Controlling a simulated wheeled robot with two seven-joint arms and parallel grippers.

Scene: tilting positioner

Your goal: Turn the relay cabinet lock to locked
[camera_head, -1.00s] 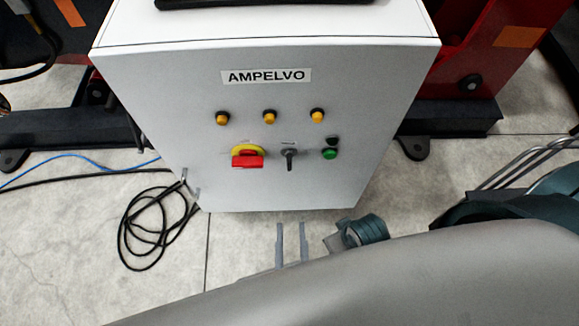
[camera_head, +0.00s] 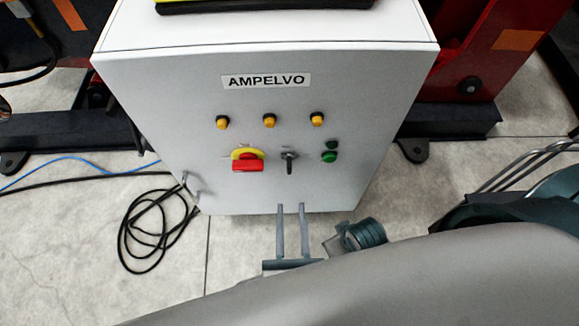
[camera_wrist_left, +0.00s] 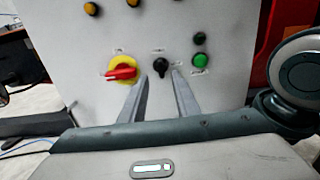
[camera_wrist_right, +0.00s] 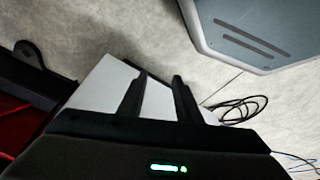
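The relay cabinet (camera_head: 340,110) is a pale grey box labelled AMPELVO. Its lock appears to be the small dark knob (camera_head: 289,157) in the lower row, whose narrow grip points down. The knob also shows in the left wrist view (camera_wrist_left: 160,64), just beyond the fingertips. My left gripper (camera_head: 291,206) is open and empty, its two fingers parallel and pointing up at the cabinet, below the knob in the head view. In the left wrist view its fingers (camera_wrist_left: 159,74) show apart. My right gripper (camera_wrist_right: 159,76) is open and empty, away from the panel front.
A red rotary switch on a yellow plate (camera_head: 247,161) is left of the knob. A green button (camera_head: 329,156) is right of it. Several yellow lamps (camera_head: 269,121) sit above. A coiled black cable (camera_head: 150,230) lies on the floor at left. Red machinery (camera_head: 475,55) stands behind right.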

